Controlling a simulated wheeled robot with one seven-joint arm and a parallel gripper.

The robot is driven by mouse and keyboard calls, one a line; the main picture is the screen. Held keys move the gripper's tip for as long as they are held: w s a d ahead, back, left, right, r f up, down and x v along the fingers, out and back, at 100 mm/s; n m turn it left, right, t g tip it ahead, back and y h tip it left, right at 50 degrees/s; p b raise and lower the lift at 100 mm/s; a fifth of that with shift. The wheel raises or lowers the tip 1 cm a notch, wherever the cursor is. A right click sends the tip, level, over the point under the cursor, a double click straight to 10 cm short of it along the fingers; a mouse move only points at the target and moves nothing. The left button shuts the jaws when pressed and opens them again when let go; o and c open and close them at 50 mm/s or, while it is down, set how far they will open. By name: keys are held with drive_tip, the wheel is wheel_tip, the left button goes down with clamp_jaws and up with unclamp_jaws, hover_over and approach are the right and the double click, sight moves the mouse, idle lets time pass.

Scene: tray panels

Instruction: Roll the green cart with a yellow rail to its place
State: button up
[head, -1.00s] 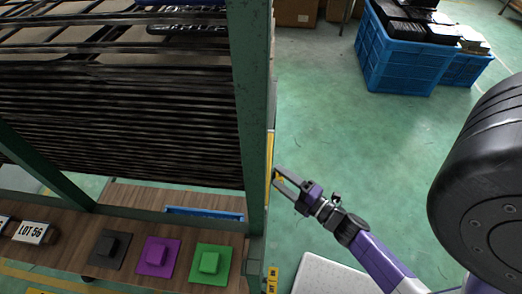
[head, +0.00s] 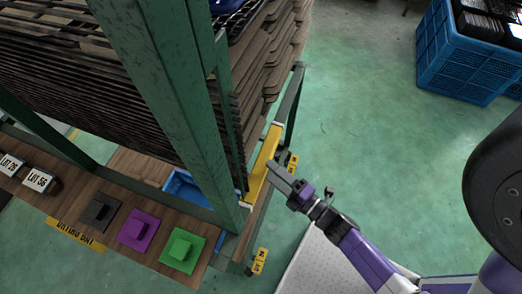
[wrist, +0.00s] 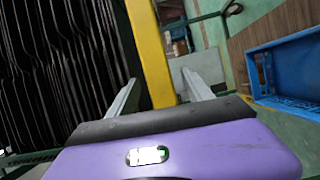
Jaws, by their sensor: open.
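The green cart (head: 172,75) fills the left of the head view, loaded with stacked dark panels (head: 60,55). Its yellow rail (head: 262,165) is on its right end. My gripper (head: 279,170) is at the rail with its fingers apart. In the wrist view the yellow rail (wrist: 150,50) runs between the two grey fingers (wrist: 160,88), so the open jaws straddle it in that view. Whether a finger touches the rail cannot be told. The cart's place cannot be made out.
A wooden shelf with black (head: 101,212), purple (head: 139,230) and green (head: 183,249) blocks and lot labels (head: 38,180) is at the lower left. A blue bin (head: 182,187) sits behind it. A blue crate (head: 465,60) stands at upper right. Green floor (head: 360,120) between is clear.

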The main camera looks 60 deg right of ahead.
sight(259, 160)
drive_tip(key=shift+n, duration=0.3)
drive_tip(key=x, duration=0.2)
drive_tip(key=p+x, duration=0.1)
drive_tip(key=x, duration=0.3)
drive_tip(key=shift+w+d+r+p, duration=0.1)
drive_tip(key=shift+w+r+p, duration=0.05)
drive_tip(key=shift+r+p, duration=0.15)
drive_tip(key=shift+w+d+f, duration=0.1)
drive_tip(key=shift+w+f, duration=0.05)
drive_tip(key=shift+w, duration=0.55)
clamp_jaws()
